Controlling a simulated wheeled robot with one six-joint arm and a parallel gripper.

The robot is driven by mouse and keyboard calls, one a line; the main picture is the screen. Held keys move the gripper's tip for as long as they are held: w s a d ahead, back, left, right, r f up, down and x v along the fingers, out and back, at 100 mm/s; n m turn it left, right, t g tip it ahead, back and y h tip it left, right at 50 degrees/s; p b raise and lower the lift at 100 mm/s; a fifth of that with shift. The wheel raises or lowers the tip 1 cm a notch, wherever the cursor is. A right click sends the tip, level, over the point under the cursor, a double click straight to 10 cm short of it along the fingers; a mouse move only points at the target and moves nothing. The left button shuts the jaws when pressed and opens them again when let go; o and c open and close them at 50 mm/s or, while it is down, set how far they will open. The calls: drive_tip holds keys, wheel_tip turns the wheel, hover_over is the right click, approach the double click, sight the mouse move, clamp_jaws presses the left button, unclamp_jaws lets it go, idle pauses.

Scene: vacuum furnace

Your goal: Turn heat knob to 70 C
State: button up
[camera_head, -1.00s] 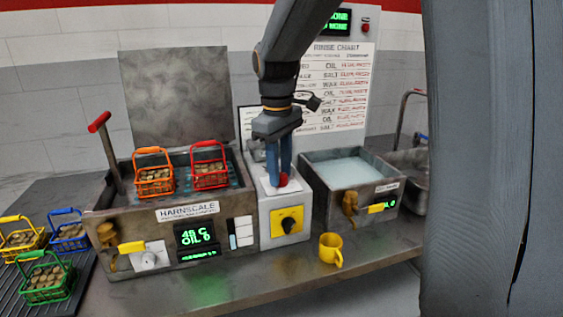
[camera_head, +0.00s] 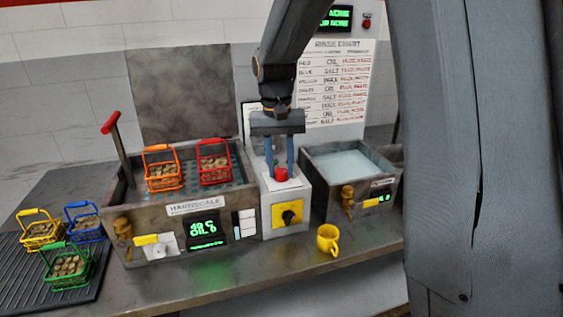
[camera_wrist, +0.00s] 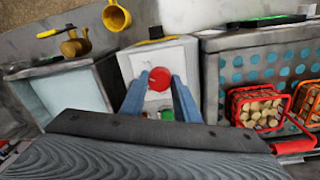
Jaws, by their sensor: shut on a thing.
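My gripper (camera_head: 281,172) points down over the white top of the middle control box (camera_head: 270,192), its two blue fingers on either side of a round red knob or button (camera_head: 281,175). In the wrist view the red piece (camera_wrist: 160,78) sits between the fingertips, and my gripper is shut on it. A black dial on a yellow plate (camera_head: 288,214) is on the box's front, with nothing on it. A white knob (camera_head: 158,250) is on the left tank's front. I cannot read which one is the heat knob. The green display (camera_head: 205,228) seems to read about 49 C, OIL.
Orange (camera_head: 163,170) and red (camera_head: 213,165) baskets stand in the left tank. Yellow, blue and green baskets stand on the rack (camera_head: 20,265) at left. A yellow mug (camera_head: 328,240) is near the bench's front edge. A liquid-filled tank (camera_head: 345,165) stands right of the box.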

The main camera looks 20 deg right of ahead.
sight(279, 170)
drive_tip(key=m+p, duration=0.1)
drive_tip(key=m, duration=0.5)
drive_tip(key=shift+p, duration=0.35)
drive_tip(key=shift+w, duration=0.1)
drive_tip(key=o, duration=1)
drive_tip(key=shift+o, duration=0.2)
drive_tip(key=shift+w+a+r+b, duration=0.1)
drive_tip(key=shift+r+b, duration=1)
drive_tip(key=shift+r, duration=2.85)
